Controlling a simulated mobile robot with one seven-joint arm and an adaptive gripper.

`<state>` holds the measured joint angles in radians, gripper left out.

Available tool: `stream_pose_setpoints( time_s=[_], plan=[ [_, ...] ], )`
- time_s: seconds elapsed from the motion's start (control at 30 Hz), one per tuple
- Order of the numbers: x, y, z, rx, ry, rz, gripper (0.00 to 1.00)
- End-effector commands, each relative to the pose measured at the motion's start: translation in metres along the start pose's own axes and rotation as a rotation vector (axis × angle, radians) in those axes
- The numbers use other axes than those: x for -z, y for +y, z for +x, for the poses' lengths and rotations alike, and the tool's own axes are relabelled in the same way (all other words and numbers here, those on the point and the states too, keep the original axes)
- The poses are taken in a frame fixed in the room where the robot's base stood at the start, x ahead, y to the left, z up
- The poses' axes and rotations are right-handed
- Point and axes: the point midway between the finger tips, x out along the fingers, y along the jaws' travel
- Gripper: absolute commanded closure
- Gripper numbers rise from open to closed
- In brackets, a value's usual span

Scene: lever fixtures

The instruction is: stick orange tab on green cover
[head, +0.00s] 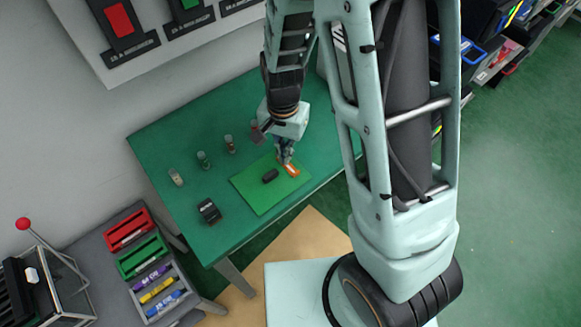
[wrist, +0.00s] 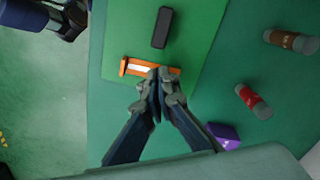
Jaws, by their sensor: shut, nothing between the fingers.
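The orange tab (head: 289,166) with a pale stripe lies on the bright green cover (head: 262,200), near the cover's edge. In the wrist view, the orange tab (wrist: 137,66) lies across the green cover (wrist: 190,60), partly hidden behind the fingertips. My gripper (head: 283,157) is shut and empty, with its tips right over the tab. In the wrist view my gripper's (wrist: 160,76) fingertips meet at the tab's middle; I cannot tell whether they touch it. A dark block (wrist: 161,27) lies on the cover beside the tab and also shows in the head view (head: 270,176).
The cover lies on a darker green table (head: 165,140). Several small bottles stand toward the wall side, including a brown one (wrist: 291,41) and a red one (wrist: 253,101). A purple item (wrist: 225,136) sits near my gripper. A black device (head: 209,211) stands left of the cover.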

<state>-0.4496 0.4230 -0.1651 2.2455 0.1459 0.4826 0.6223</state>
Motion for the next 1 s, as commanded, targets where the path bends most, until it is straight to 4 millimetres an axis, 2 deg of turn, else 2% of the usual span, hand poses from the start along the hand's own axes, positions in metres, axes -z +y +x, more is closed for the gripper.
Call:
stream_pose_setpoints(
  time_s=[0.5,1.0],
  plan=[
    [0.0,0.0001,0.0115,0.0,0.0,0.0,1.0],
    [-0.0001,0.0001,0.0085,0.0,0.0,0.0,1.0]
  ],
)
